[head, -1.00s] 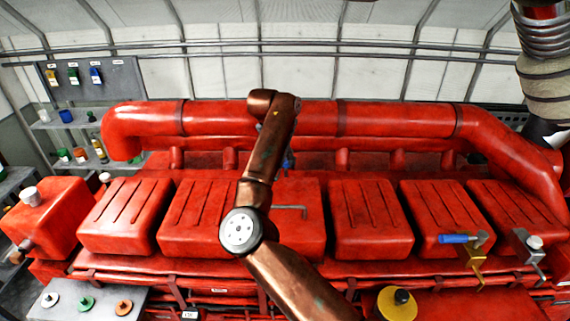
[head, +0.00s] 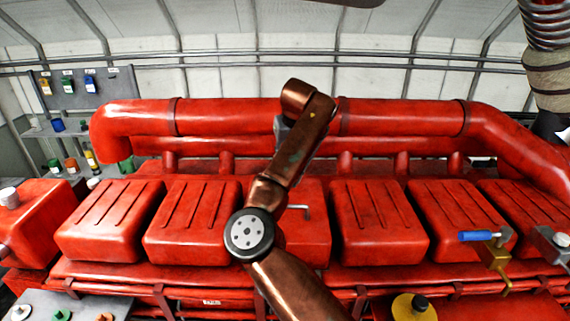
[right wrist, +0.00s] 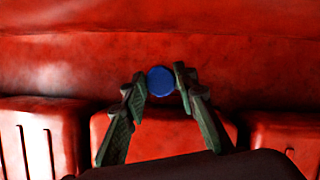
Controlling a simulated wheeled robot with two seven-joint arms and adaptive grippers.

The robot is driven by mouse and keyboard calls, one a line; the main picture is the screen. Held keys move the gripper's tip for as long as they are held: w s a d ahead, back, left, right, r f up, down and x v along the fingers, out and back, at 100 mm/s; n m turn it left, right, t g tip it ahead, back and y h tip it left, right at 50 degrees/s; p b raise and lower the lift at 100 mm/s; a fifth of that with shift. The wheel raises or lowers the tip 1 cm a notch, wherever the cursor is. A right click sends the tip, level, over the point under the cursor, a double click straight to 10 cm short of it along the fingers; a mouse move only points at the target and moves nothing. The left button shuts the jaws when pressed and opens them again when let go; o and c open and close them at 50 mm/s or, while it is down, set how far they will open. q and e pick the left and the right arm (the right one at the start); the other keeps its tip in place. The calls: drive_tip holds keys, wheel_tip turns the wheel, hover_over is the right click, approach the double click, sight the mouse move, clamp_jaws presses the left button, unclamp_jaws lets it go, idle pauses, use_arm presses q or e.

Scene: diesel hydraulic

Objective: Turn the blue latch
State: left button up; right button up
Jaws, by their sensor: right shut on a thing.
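In the head view a blue-handled latch (head: 476,236) sits on a gold bracket at the right, in front of the red engine covers. Its handle lies roughly level. My right arm rises through the middle of the head view, well left of this latch, and hides its own gripper. In the right wrist view my right gripper (right wrist: 160,82) is shut on a round blue object (right wrist: 160,80), seen end-on between the fingertips. I cannot tell what this blue object is. The red engine (right wrist: 240,60) shows behind it. My left gripper is not in view.
Red covers (head: 380,220) line the engine, with a thick red pipe (head: 400,118) behind. A grey bracket (head: 548,244) stands right of the latch, and a yellow disc with a black knob (head: 412,308) is below. Shelves with small coloured items (head: 70,165) are at the left.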

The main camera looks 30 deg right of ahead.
drive_tip(key=shift+d+n+y+b, duration=0.1)
drive_tip(key=shift+n+y+b, duration=0.7)
drive_tip(key=shift+n, duration=1.4)
drive_tip(key=o, duration=1.2)
drive_tip(key=shift+c, duration=0.2)
drive_tip(key=v, duration=1.2)
drive_tip(key=shift+s, duration=0.15)
drive_tip(key=shift+d+f, duration=0.1)
